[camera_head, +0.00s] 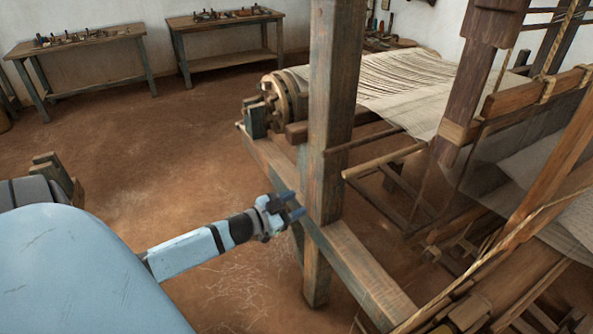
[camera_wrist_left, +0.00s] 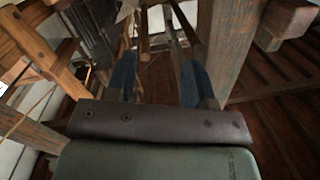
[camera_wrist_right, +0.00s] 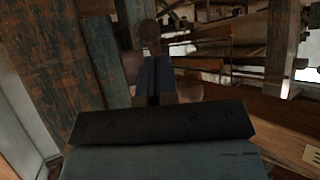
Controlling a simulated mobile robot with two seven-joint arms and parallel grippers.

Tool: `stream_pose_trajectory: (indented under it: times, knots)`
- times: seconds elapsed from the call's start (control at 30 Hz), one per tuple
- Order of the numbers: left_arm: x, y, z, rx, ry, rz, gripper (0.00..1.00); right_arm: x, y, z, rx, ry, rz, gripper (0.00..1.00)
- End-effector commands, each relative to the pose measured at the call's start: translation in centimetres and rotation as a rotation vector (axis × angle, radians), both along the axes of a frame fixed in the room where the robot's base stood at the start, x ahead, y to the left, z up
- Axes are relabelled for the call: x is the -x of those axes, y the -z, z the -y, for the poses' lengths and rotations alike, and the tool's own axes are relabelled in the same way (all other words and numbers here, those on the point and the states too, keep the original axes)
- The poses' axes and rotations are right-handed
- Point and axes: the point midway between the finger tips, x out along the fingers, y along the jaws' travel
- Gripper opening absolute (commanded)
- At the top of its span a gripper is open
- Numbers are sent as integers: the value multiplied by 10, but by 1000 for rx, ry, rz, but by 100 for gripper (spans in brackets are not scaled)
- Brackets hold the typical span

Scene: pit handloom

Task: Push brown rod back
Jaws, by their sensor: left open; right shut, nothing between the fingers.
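Two rods stick out beside the loom's upright post (camera_head: 334,110). A light brown rod (camera_head: 385,160) has its pale cut end toward me, and a darker brown rod (camera_head: 362,138) lies just behind it. I cannot tell which one the task means. My left gripper (camera_head: 291,205) is open and empty, close to the left side of the post and lower than the rods. In the left wrist view its blue fingers (camera_wrist_left: 158,70) stand apart, with thin rods or bars beyond them. My right gripper (camera_wrist_right: 153,62) is shut and empty near dark wooden boards; the head view does not show it.
The ratchet wheel (camera_head: 277,97) and pale woven cloth (camera_head: 410,85) are behind. Slanted loom timbers fill the right. The floor (camera_head: 150,140) at left is clear up to two workbenches (camera_head: 80,42).

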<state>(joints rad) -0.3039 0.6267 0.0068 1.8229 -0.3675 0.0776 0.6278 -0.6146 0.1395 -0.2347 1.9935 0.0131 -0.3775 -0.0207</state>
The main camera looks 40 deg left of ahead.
Motion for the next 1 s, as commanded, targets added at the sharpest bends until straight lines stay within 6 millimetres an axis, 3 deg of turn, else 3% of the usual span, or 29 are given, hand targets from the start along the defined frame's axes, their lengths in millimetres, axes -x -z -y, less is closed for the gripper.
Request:
stream_pose_trajectory:
  times: [0.6, 1.0]
  knots:
    - [56, 49, 65, -579, -55, -3, 48, 0, -14, 0, 0, 0, 0, 0]
    - [72, 60, 83, -760, -53, -18, 48, 0, -17, 0, 0, 0, 0, 0]
